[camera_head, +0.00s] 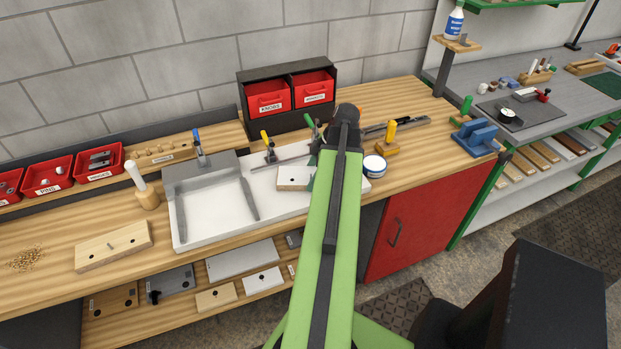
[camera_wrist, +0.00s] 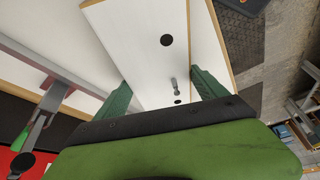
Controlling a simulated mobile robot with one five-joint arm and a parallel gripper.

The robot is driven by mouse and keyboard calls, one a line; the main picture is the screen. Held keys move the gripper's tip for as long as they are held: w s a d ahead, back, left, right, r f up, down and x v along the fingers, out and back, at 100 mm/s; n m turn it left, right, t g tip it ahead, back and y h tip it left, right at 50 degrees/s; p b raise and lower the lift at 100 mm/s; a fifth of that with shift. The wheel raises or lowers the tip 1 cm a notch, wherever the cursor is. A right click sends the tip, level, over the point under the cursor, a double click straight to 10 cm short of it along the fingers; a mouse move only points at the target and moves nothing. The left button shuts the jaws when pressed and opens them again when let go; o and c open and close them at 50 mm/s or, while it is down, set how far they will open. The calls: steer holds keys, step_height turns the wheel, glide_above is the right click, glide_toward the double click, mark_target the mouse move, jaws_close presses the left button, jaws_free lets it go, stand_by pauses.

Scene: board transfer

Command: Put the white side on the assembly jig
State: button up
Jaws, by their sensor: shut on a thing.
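The white side (camera_head: 293,176) is a white board with wood-coloured edges and a dark hole. In the wrist view the board (camera_wrist: 130,50) lies between the two green fingers of my gripper (camera_wrist: 163,92), which is shut on it. In the head view my arm hides most of the gripper and the board's right end. The assembly jig (camera_head: 212,212) is a white base with grey fences and upright clamps on the workbench. The board is over the jig's right part; I cannot tell whether it touches the base. A grey jig bar (camera_wrist: 50,68) runs along the left in the wrist view.
A white round tin (camera_head: 374,167) stands just right of my arm. A drilled wooden block (camera_head: 113,247) and a mallet (camera_head: 143,187) are left of the jig. Red bins (camera_head: 268,96) stand behind. More boards (camera_head: 240,260) lie on the shelf below.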

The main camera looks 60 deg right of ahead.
steer(key=shift+a+r, duration=0.1)
steer(key=shift+a, duration=0.05)
steer(key=shift+w, duration=0.15)
steer(key=o, duration=1.7)
steer(key=p+v, duration=1.1)
steer(key=v, duration=0.1)
